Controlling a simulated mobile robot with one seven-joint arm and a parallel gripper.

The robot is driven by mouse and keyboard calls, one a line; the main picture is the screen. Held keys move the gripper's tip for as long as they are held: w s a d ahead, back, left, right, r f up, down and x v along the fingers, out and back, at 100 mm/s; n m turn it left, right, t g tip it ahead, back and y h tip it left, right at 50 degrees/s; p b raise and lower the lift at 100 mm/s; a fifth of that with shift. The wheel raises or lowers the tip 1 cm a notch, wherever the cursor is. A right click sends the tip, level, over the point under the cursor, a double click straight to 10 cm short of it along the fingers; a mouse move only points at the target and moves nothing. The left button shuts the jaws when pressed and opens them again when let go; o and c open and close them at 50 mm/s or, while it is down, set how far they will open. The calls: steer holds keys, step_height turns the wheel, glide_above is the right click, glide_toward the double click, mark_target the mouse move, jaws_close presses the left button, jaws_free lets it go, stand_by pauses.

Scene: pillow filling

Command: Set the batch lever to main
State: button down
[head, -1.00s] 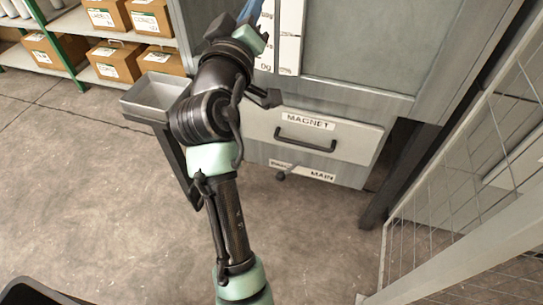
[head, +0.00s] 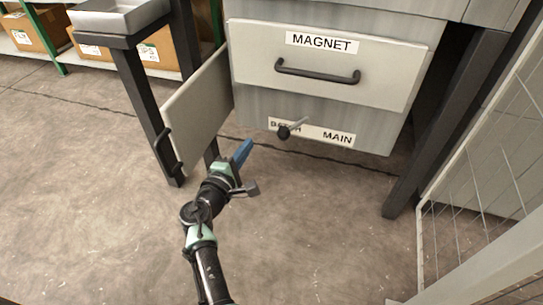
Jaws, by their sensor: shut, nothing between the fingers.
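The batch lever (head: 295,126) is on the low front of the grey cabinet, below the MAGNET drawer. It is a short grey bar with a dark round knob at its lower left end, in front of the BATCH side of the label. The white label strip (head: 325,135) reads BATCH on the left, partly covered by the lever, and MAIN on the right. My gripper (head: 242,152), with blue fingers, is shut and empty. It is to the left of and a little below the lever in the picture, apart from it.
The MAGNET drawer (head: 330,62) with a black handle is above the lever. A grey panel (head: 198,110) with a black handle stands out at the left. A metal tray (head: 118,15) on dark legs is further left. A wire mesh fence (head: 490,190) is at the right. The floor in front is clear.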

mark_target(295, 127)
step_height(295, 127, down, 3)
steer(key=shift+s+a+n+b, duration=0.1)
steer(key=shift+s+n+b, duration=0.05)
steer(key=shift+n+b, duration=0.2)
steer(key=b+x, duration=0.9)
steer(key=x, duration=0.1)
steer(key=shift+s+d+r+p, duration=0.35)
steer(key=shift+s+d+p, duration=0.25)
steer(key=shift+d, duration=0.15)
steer(key=shift+s+d+r+p, duration=0.3)
steer(key=shift+s+d+p, duration=0.3)
steer(key=shift+d, duration=0.1)
steer(key=shift+d, duration=0.1)
